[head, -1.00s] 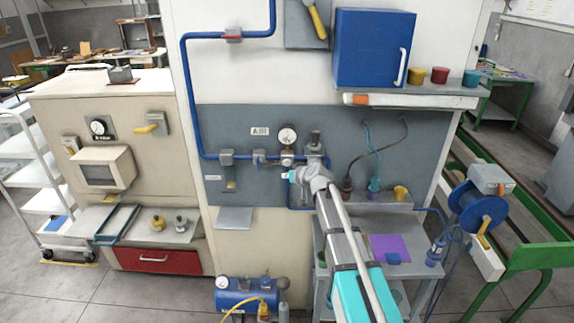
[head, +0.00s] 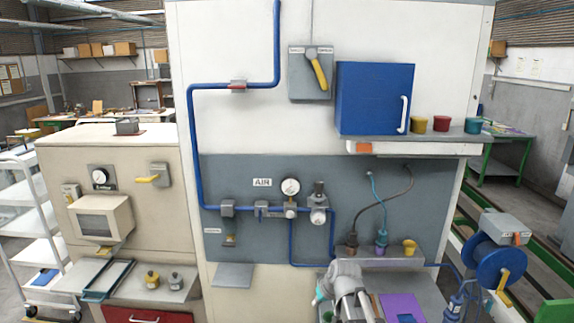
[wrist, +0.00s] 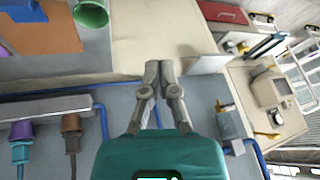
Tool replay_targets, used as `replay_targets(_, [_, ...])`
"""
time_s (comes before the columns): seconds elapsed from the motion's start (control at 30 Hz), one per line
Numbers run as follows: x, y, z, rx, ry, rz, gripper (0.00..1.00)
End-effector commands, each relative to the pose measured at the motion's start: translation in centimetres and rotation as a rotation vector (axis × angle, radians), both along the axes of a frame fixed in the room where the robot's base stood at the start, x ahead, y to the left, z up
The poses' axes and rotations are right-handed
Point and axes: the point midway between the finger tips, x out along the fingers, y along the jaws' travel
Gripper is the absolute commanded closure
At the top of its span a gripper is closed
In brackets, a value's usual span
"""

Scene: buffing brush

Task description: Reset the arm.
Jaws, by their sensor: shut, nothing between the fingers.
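My gripper (wrist: 158,68) shows in the wrist view with its two grey fingers together and nothing between them. Its teal body fills the bottom middle of that view. In the head view my arm's grey end (head: 345,280) is at the bottom edge, in front of the lower bench. A small teal part shows at its left side, and the fingers cannot be made out there.
Blue air pipes (head: 331,238) and gauges are on the panel. A blue hose reel (head: 499,260) stands right.

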Motion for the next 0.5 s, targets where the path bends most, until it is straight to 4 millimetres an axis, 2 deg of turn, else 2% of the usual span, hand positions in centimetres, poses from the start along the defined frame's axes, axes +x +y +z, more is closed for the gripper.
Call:
replay_targets(0.03, [-2.9,-1.2,-2.0,-0.035,0.058,-0.028,1.00])
replay_targets(0.2, [-9.3,-4.7,-5.1,-0.152,0.238,-0.133,1.00])
replay_targets(0.33, [-12.6,-6.6,-6.2,-0.219,0.328,-0.201,1.00])
replay_targets(0.5, [-14.4,-7.6,-6.6,-0.260,0.379,-0.245,1.00])
